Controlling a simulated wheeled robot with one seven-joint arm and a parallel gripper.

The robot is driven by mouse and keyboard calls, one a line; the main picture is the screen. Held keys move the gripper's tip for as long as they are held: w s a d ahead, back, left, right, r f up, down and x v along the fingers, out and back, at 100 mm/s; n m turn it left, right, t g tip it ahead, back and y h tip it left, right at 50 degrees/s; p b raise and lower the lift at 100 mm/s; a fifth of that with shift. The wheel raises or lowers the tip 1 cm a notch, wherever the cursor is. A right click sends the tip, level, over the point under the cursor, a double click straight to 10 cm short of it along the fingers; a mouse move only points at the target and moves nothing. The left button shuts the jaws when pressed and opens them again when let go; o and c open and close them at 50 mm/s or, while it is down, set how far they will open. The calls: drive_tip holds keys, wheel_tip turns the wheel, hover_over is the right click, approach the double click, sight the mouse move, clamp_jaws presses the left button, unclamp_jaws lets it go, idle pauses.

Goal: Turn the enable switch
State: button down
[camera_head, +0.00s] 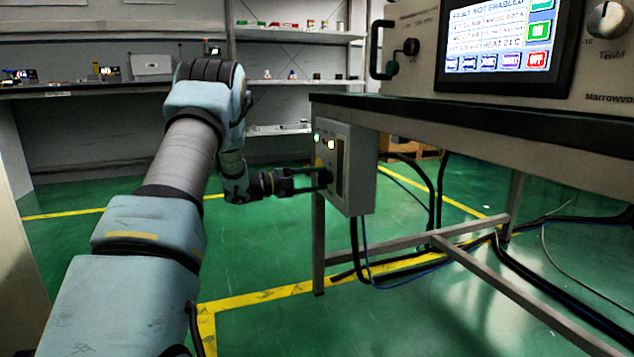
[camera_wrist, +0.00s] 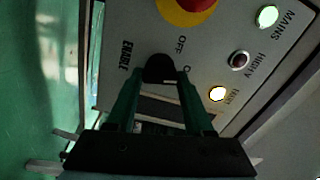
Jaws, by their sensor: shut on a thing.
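The enable switch is a black rotary knob (camera_wrist: 160,68) on the grey control box, with the words ENABLE and OFF printed around it in the wrist view. My gripper (camera_wrist: 160,82) is shut on the knob, with one finger on each side of it. In the head view my gripper (camera_head: 325,179) reaches the front of the grey control box (camera_head: 359,170), which hangs under the table's left end. The knob is hidden behind the fingers there. The knob's exact pointing direction is hard to make out.
A red emergency button on a yellow ring (camera_wrist: 188,8) sits close to the knob. Lit lamps, MAINS (camera_wrist: 267,16) and another (camera_wrist: 217,93), flank an unlit one (camera_wrist: 239,59). The generator screen (camera_head: 500,37) reads NOT ENABLED. Cables (camera_head: 365,250) hang below the box.

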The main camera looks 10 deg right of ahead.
drive_tip(key=shift+a+f, duration=0.1)
drive_tip(key=shift+c, duration=1.4)
unclamp_jaws()
drive_tip(key=s+a+p, duration=0.1)
drive_tip(key=a+p, duration=0.2)
drive_tip(key=a, duration=0.7)
drive_tip(key=shift+s+a, duration=0.2)
drive_tip(key=shift+a, duration=0.1)
